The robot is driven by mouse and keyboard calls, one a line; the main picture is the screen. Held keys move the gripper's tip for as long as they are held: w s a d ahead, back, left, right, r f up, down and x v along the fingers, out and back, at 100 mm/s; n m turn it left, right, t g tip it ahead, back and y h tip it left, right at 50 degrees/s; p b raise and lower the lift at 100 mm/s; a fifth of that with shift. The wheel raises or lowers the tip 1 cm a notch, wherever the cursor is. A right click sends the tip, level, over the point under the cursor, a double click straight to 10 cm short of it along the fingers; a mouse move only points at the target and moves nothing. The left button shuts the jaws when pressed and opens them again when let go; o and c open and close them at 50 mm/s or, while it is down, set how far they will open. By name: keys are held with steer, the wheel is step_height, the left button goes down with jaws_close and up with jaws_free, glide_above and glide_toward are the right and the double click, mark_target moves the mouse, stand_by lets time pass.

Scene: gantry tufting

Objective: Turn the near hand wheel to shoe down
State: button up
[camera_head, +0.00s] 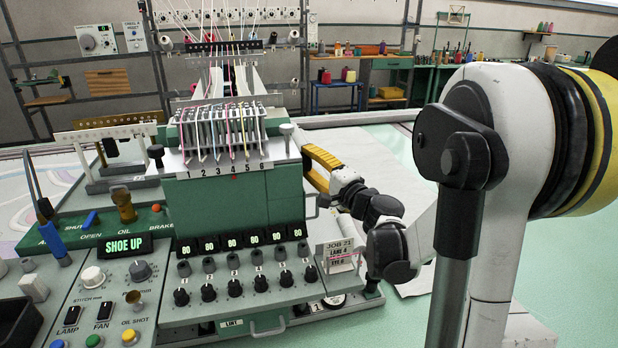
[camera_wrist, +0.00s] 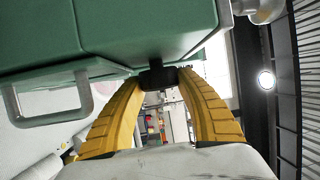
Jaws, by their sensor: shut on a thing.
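The green tufting head (camera_head: 236,210) stands in the middle of the head view, with a row of numbered needles on top. My gripper (camera_head: 312,158) reaches along its right side, its yellow fingers partly behind the housing. In the wrist view my gripper (camera_wrist: 164,78) is shut on a small dark piece (camera_wrist: 158,79) close under the green housing. This seems to be part of the near hand wheel; its rim is not clear, and the head view hides it. The display (camera_head: 123,245) on the left console reads SHOE UP.
The console (camera_head: 118,290) with knobs and switches is at the lower left. A row of black knobs and a JOB 21 card (camera_head: 337,257) are at the head's front. A grey bracket handle (camera_wrist: 50,112) hangs close to my left finger. Pale fabric (camera_head: 400,160) spreads right.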

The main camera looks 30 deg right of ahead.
steer(key=t+b, duration=0.1)
steer(key=n+t+b, duration=0.1)
steer(key=b, duration=0.1)
steer(key=shift+f+y, duration=0.25)
steer(key=shift+y, duration=0.05)
steer(key=shift+r+n+t+b, duration=0.1)
steer(key=shift+n+t+b, duration=0.2)
steer(key=shift+t+b, duration=0.25)
steer(key=shift+r+y, duration=0.15)
steer(key=shift+y, duration=0.15)
steer(key=o, duration=1.2)
